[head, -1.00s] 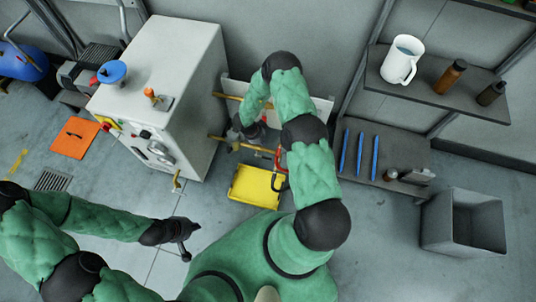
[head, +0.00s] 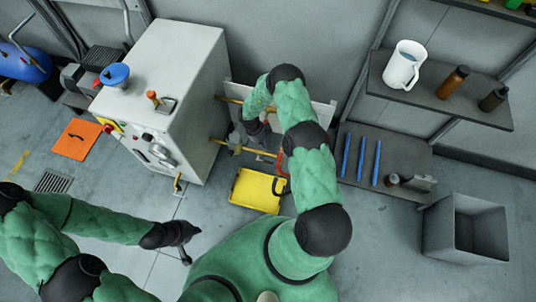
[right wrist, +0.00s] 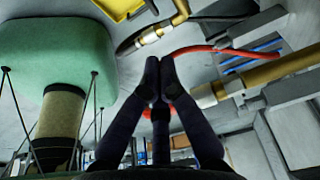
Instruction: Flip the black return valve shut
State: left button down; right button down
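Brass pipes (head: 245,149) run out from the right side of the white cabinet (head: 165,75), in front of a pale panel. A red lever or hose (head: 279,160) and a dark curved piece (head: 283,186) show beside my right arm; I cannot tell surely which part is the black return valve. In the right wrist view a thin black curved piece (right wrist: 128,43) lies by a brass fitting (right wrist: 160,33), beyond the fingers. My left gripper (head: 192,243) is open and empty above the floor.
A yellow tray (head: 254,203) lies on the floor below the pipes. Shelves with a white jug (head: 403,65), bottles and blue rods (head: 360,156) stand at right, a grey bin (head: 436,225) below. An orange mat (head: 77,139) lies at left. The floor around my left gripper is clear.

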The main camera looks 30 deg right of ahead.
jog(key=b, duration=0.6)
send_near(268, 162)
notch_tip(268, 162, down, 5)
jog(key=s+d, duration=0.2)
jog(key=d, duration=0.1)
jog(key=shift+a+f, duration=0.1)
jog(key=shift+f, duration=0.45)
